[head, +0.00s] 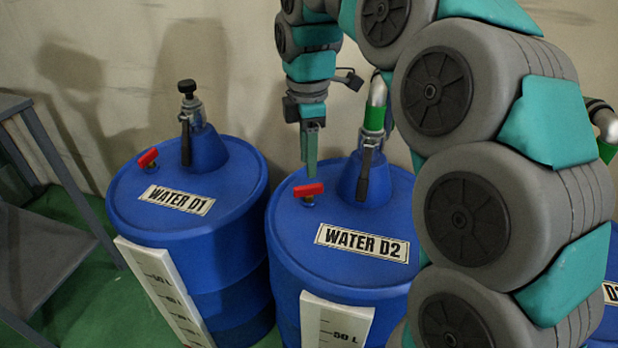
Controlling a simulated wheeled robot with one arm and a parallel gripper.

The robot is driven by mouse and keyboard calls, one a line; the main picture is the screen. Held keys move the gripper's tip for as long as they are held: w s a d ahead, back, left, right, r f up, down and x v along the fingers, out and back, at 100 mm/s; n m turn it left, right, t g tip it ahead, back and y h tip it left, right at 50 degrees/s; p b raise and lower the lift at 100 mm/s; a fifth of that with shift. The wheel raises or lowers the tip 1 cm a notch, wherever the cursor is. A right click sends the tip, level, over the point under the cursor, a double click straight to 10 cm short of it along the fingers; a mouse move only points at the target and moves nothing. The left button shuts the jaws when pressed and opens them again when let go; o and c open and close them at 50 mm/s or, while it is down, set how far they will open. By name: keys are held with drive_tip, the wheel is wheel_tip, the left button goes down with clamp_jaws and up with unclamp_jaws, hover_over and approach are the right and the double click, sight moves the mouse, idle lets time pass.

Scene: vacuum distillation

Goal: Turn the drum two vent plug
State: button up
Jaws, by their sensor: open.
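The drum two vent plug (309,190) is a small red bar handle on the left of the blue drum lid marked WATER D2 (345,263). My gripper (309,174) hangs from above with its fingers pointing down, just over the red plug. Its fingers appear edge-on, one hiding the other. The fingertips overlap the plug's back edge in the picture; I cannot tell whether they touch it. The gripper is open and nothing shows held in it.
Drum two's neck with a black lever (364,172) and green-banded pipe (375,115) rises right of the plug. Drum WATER D1 (231,213), with its own red plug (148,158), stands left. A grey shelf (50,190) is far left. My arm covers the right side.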

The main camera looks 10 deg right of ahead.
sight(309, 186)
wheel_tip(309, 186, down, 6)
drive_tip(key=shift+f, duration=0.15)
idle(0.3)
clamp_jaws()
idle(0.4)
